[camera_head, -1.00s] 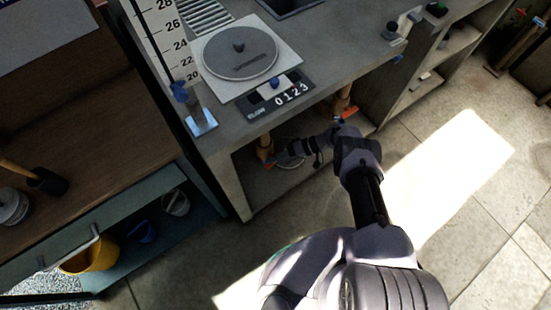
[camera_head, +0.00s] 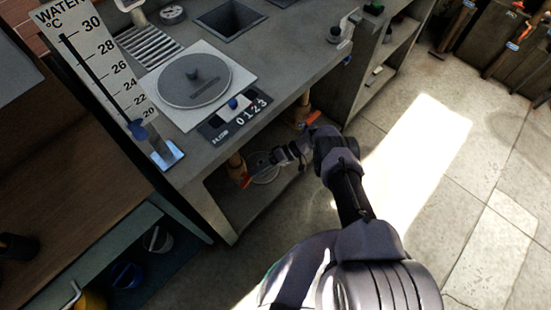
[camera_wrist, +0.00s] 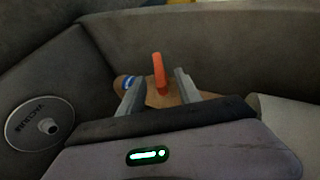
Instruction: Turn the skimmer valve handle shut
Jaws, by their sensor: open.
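An orange-red valve handle (camera_wrist: 159,72) stands up between my gripper's fingers in the wrist view, with a gap on each side. A tan fitting (camera_wrist: 190,93) lies behind and below it. My gripper (camera_wrist: 157,82) is open and empty. In the head view, my gripper (camera_head: 270,159) reaches under the counter, pointing left towards the left pipe (camera_head: 236,163), which has a red handle (camera_head: 246,181). Another pipe (camera_head: 303,108) with an orange handle (camera_head: 313,118) stands to the right, behind my wrist. I cannot read which valve is the skimmer one.
A disc marked VACUUM (camera_wrist: 40,122) is at the left in the wrist view. The counter (camera_head: 285,75) overhangs my gripper. Its lower shelf (camera_head: 232,212) has a pale ring-shaped object on it. Open paved floor (camera_head: 410,150) lies to the right.

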